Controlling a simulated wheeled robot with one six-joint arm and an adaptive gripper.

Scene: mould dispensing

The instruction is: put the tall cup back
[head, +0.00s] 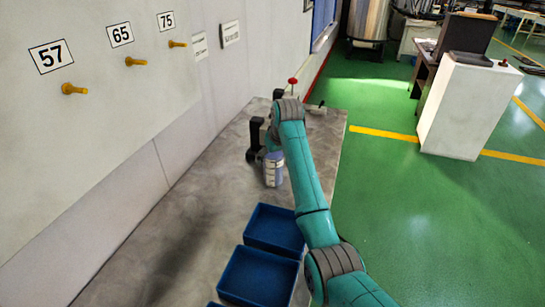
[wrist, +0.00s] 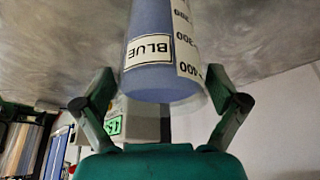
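The tall cup (wrist: 160,50) is clear, with a BLUE label, printed marks and blue contents. The cup's far end is cut off by the frame. In the head view the cup (head: 273,169) is upright below the end of my arm, over the grey table. I cannot tell whether its base touches the table. My gripper is largely hidden there behind my arm.
Blue bins (head: 274,229) stand on the table's near part. A black device (head: 256,138) is just behind the cup. A box with a green display (wrist: 113,126) shows in the wrist view. Yellow pegs labelled 57, 65 and 75 (head: 178,44) stick out of the left wall. Table left of the bins is clear.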

